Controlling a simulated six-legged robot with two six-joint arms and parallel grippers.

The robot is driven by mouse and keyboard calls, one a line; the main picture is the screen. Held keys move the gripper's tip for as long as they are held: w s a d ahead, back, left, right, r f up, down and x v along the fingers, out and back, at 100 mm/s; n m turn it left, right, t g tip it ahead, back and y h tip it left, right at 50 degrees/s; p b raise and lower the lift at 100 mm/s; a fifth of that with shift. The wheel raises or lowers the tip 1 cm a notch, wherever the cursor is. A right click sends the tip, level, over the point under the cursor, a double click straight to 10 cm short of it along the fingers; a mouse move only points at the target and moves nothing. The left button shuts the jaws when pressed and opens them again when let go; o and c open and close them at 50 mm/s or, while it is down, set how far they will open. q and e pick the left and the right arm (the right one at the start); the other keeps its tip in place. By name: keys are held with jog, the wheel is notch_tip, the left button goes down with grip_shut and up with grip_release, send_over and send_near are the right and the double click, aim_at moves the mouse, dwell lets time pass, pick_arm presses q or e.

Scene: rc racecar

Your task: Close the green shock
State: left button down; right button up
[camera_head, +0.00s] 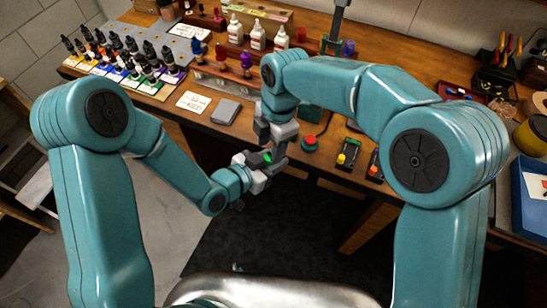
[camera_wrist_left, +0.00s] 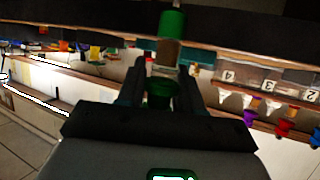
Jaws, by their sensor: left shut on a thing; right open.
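The green shock (camera_wrist_left: 160,93) stands between the fingers of my left gripper (camera_wrist_left: 158,85) in the left wrist view. It has a green lower part, a brownish see-through body above that, and a green top piece (camera_wrist_left: 172,22). I cannot tell whether the top piece is seated. In the head view a bit of green (camera_head: 267,157) shows at my left gripper (camera_head: 258,168), which is shut on the shock in front of the bench edge. My right gripper (camera_head: 278,152) is open, just above and beside the left one. The arms hide most of the shock.
The wooden bench (camera_head: 190,117) holds several dark bottles (camera_head: 120,55), white bottles (camera_head: 258,38) and coloured shocks (camera_head: 246,62). A grey block (camera_head: 225,112), a red button (camera_head: 309,143) and a yellow-topped device (camera_head: 346,157) lie near its front edge. The floor before it is clear.

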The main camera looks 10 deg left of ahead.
jog(key=shift+s+a+f, duration=0.1)
jog(key=shift+f, duration=0.7)
grip_shut()
jog(key=shift+m+t, duration=0.3)
jog(key=shift+m, duration=1.4)
jog(key=shift+c, duration=0.8)
grip_release()
jog(key=shift+r, duration=2.3)
